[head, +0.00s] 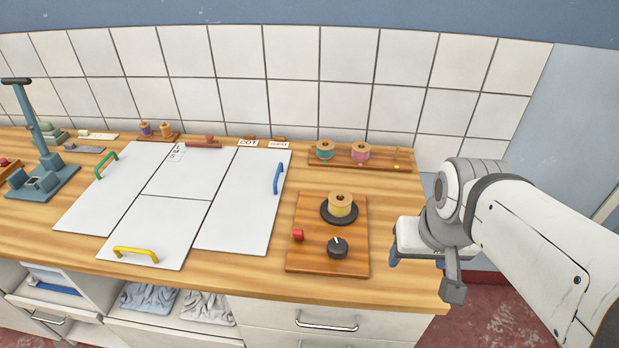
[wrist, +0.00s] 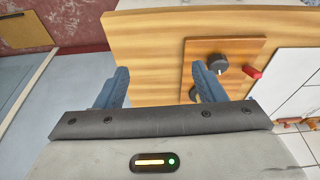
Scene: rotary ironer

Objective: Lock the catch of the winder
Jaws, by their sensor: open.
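The winder is a wooden board (head: 306,262) on the right part of the worktop. I cannot tell for sure which of these is the catch. In the wrist view the knob (wrist: 217,63) and the red block (wrist: 252,72) show right of the jaws; the right finger partly hides the disc. My gripper (head: 415,262) is open and empty, right of the winder, apart from it. It also shows in the wrist view (wrist: 161,70).
A rack (head: 385,165) with two spools stands behind the winder. White panels (head: 236,210) with coloured handles lie to its left. A blue press (head: 42,165) stands far left. The counter's front and right edges are close to my gripper; the wood between is clear.

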